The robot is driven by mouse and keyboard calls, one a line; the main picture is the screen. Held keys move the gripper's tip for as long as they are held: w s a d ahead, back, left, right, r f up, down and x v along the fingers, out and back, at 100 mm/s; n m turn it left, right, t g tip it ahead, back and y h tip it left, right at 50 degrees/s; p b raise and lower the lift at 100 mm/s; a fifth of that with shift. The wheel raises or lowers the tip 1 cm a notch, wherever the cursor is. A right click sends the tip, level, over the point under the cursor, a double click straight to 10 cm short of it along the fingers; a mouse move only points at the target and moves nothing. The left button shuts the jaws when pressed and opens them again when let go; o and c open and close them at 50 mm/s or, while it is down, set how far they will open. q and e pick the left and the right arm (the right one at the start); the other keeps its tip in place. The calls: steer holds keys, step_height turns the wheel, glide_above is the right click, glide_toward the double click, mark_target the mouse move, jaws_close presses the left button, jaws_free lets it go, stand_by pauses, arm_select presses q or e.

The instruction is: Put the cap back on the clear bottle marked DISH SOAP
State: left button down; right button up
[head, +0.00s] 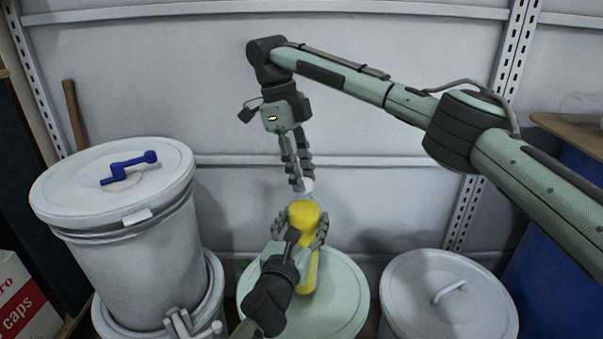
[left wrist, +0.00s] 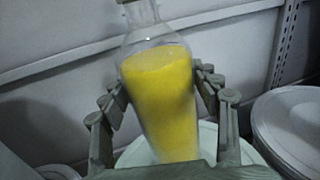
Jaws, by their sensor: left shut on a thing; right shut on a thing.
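The clear bottle (head: 304,213) holds yellow liquid and stands about upright over the pale green drum lid; its label is not readable. In the left wrist view the bottle (left wrist: 158,90) shows its clear shoulder and neck, with the top cut off by the frame. My left gripper (head: 303,230) is shut around the bottle's body, one finger on each side. My right gripper (head: 301,187) points down right above the bottle's neck, shut on a small whitish cap (head: 307,185). The cap and neck overlap in the head view, so I cannot tell whether they touch.
A pale green drum lid (head: 340,290) lies under the bottle. A white drum (head: 120,225) with a blue crank on its lid stands at left. A lower white lidded drum (head: 448,298) stands at right. A wall with a horizontal rail is close behind.

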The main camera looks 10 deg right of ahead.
steer(key=o, duration=0.7)
steer(key=shift+r, duration=2.25)
steer(key=shift+c, duration=0.4)
